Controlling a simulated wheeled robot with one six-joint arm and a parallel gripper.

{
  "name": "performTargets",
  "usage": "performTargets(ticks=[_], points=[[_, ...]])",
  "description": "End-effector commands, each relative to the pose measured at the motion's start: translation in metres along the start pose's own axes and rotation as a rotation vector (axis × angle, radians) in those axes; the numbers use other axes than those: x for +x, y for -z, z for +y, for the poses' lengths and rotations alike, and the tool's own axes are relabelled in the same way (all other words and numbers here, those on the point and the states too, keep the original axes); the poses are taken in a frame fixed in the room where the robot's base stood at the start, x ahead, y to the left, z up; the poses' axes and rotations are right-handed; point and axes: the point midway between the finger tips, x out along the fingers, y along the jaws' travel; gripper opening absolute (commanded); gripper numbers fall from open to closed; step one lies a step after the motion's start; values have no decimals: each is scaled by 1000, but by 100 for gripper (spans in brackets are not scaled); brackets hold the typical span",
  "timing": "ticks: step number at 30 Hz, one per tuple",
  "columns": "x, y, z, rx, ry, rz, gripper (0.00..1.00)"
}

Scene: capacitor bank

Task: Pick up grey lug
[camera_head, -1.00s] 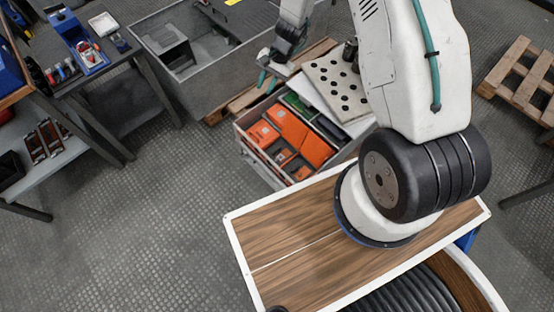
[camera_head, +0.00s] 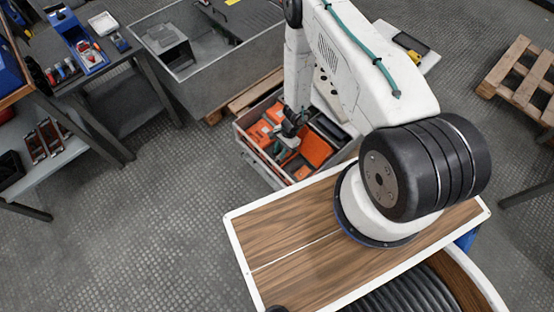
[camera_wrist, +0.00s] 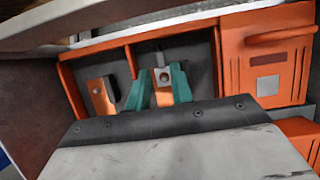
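My gripper (camera_wrist: 162,88) shows two teal fingers in the wrist view, spread apart and pointing into an orange-framed compartment (camera_wrist: 122,42). A small grey lug (camera_wrist: 163,75) with a dark hole shows between the fingertips; I cannot tell whether either finger touches it. Orange material lies just below it between the fingers. A similar orange piece with a small fitting (camera_wrist: 101,97) sits to the left of the fingers. In the head view my gripper (camera_head: 283,156) is down in the open crate (camera_head: 240,137), and the lug cannot be made out there.
An orange box with a handle (camera_wrist: 265,55) stands right of the compartment. The crate's walls stand close around my gripper. A grey bin (camera_head: 185,92) is behind it, a wooden pallet (camera_head: 525,80) far right. Open floor (camera_head: 150,215) lies at left.

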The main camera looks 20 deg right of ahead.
Motion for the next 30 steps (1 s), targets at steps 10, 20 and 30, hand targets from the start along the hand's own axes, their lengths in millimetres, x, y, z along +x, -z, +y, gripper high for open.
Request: performTargets(ticks=[10,20,30], points=[[34,0,0,0,0,0,23],[34,-1,0,0,-1,0,0],[30,-2,0,0,-1,0,0]])
